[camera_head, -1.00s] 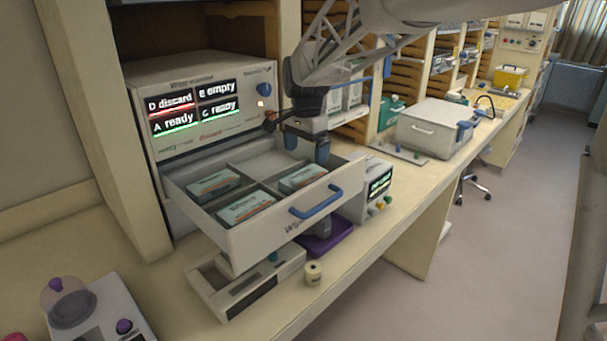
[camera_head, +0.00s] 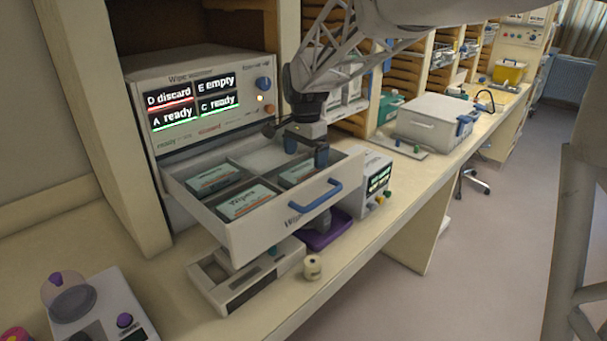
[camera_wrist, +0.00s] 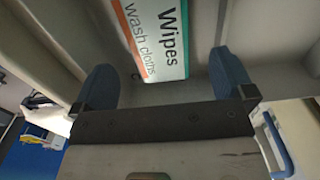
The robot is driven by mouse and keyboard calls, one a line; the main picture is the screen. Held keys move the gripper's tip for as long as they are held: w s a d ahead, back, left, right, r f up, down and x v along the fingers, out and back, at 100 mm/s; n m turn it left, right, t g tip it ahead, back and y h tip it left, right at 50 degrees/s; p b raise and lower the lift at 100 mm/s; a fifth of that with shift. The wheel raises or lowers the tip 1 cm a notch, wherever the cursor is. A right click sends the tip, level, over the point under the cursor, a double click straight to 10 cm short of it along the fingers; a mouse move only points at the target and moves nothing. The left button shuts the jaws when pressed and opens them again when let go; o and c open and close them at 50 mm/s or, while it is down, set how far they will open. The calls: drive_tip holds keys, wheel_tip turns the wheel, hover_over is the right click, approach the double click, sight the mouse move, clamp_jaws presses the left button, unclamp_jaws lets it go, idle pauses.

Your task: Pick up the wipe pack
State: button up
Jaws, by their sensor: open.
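An open white drawer (camera_head: 262,239) holds wipe packs in separate compartments. One wipe pack (camera_head: 213,179) lies back left, one pack (camera_head: 247,202) front left, and one pack (camera_head: 298,173) front right. The back right compartment (camera_head: 265,159) looks empty. My gripper (camera_head: 306,151) is open and empty above the right side of the drawer, close to the front right pack. In the wrist view a white pack (camera_wrist: 155,35) with orange and green edges, reading "Wipes wash cloths", lies beyond and between my blue fingertips (camera_wrist: 162,80), untouched.
The screen (camera_head: 195,101) behind the drawer reads "D discard", "E empty", "A ready", "C ready". A small device with a display (camera_head: 376,182) stands right of the drawer. A purple tray (camera_head: 325,235) and a small roll (camera_head: 312,267) sit below its front.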

sight(305, 169)
drive_tip(key=shift+f, duration=0.15)
drive_tip(key=shift+s+f, duration=0.1)
drive_tip(key=shift+f, duration=2.35)
drive_tip(key=c, duration=1)
drive_tip(key=shift+r, duration=5.05)
